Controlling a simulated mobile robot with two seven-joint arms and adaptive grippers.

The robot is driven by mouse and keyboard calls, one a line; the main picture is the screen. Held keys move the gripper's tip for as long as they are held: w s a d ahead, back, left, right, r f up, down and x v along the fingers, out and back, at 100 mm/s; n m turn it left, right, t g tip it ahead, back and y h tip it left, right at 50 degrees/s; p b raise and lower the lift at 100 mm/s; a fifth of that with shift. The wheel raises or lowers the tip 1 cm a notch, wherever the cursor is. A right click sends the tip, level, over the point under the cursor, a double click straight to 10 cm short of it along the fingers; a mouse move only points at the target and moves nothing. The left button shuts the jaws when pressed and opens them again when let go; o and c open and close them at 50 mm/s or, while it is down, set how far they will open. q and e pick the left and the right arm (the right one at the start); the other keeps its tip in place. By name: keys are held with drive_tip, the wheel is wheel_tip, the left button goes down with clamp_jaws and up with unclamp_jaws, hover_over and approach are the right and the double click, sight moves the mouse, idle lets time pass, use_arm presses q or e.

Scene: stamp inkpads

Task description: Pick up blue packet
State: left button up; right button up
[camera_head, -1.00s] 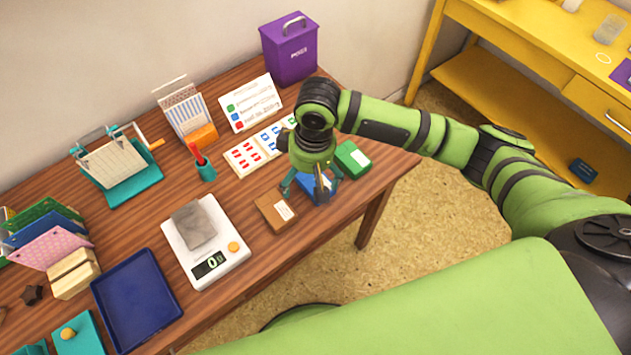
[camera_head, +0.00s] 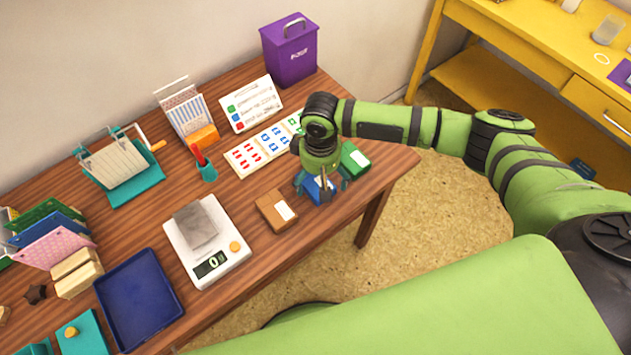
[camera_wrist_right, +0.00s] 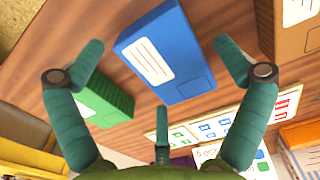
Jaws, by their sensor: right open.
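The blue packet (camera_head: 318,190) lies on the wooden table near its right front edge, partly hidden under my right gripper (camera_head: 324,184). In the right wrist view the blue packet (camera_wrist_right: 170,50) with a white label lies between the spread teal fingers of my right gripper (camera_wrist_right: 160,62). The fingers are open and nothing is held. The head view does not show clearly whether the fingertips touch the table. My left gripper is not in view.
A green packet (camera_head: 355,158) lies just right of the blue one, a brown packet (camera_head: 276,212) to its left. Stamped cards (camera_head: 262,146) lie behind. A scale (camera_head: 232,262) and a blue tray (camera_head: 140,300) stand further left.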

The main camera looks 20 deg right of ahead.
drive_tip(key=c, duration=1.1)
